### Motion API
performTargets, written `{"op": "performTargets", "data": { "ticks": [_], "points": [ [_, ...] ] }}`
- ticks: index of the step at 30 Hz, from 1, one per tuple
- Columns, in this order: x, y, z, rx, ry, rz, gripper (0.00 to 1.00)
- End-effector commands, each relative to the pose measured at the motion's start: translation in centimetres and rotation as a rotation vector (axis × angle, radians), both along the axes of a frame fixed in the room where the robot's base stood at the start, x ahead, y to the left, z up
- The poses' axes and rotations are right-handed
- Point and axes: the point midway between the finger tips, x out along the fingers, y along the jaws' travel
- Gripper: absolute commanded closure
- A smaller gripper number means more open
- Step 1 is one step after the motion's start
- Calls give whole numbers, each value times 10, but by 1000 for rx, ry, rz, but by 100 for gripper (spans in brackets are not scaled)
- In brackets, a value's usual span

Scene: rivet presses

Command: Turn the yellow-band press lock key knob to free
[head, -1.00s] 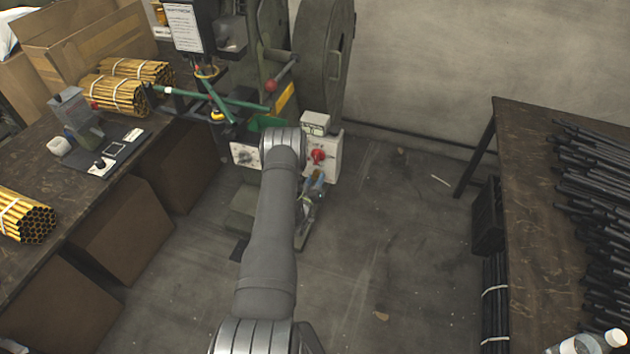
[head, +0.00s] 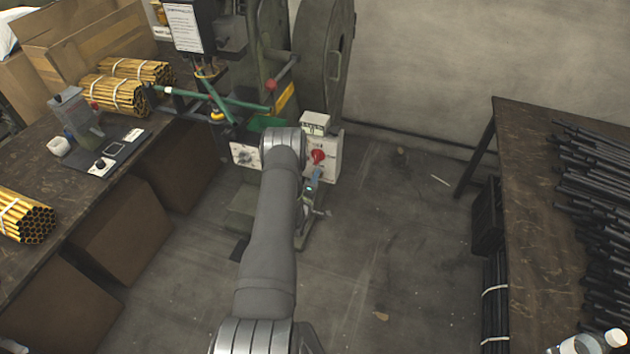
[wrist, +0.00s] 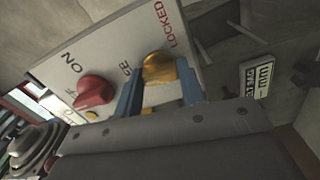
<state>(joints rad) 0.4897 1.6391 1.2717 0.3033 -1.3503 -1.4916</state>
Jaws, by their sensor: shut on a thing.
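The press with a yellow band (head: 284,97) stands at the back centre, with a white control box (head: 335,160) on its front. In the wrist view, the box's brass-yellow lock key knob (wrist: 158,68) sits between the printed LOCKED and a partly covered word ending in "EE". My gripper (wrist: 157,76) has its blue fingers on either side of this knob and is shut on it. I cannot tell exactly which mark the knob points to. In the head view my gripper (head: 313,180) is just below the red knob, and the lock key knob is hidden.
A red knob (wrist: 94,92) is left of the gripped knob, beside the word ON. A red-ball lever (head: 271,86) and green bars are above my arm. Tables with tube bundles (head: 122,95) and black rods (head: 595,185) flank open floor (head: 400,250).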

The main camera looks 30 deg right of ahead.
Motion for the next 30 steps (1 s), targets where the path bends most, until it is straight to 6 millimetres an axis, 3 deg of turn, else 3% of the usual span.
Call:
{"op": "performTargets", "data": {
  "ticks": [9,26,27,30],
  "points": [
    [0,0,0,-93,94,0,86],
    [0,0,0,-115,117,0,86],
    [0,0,0,-115,117,0,62],
    [0,0,0,-115,117,0,42]
  ]
}}
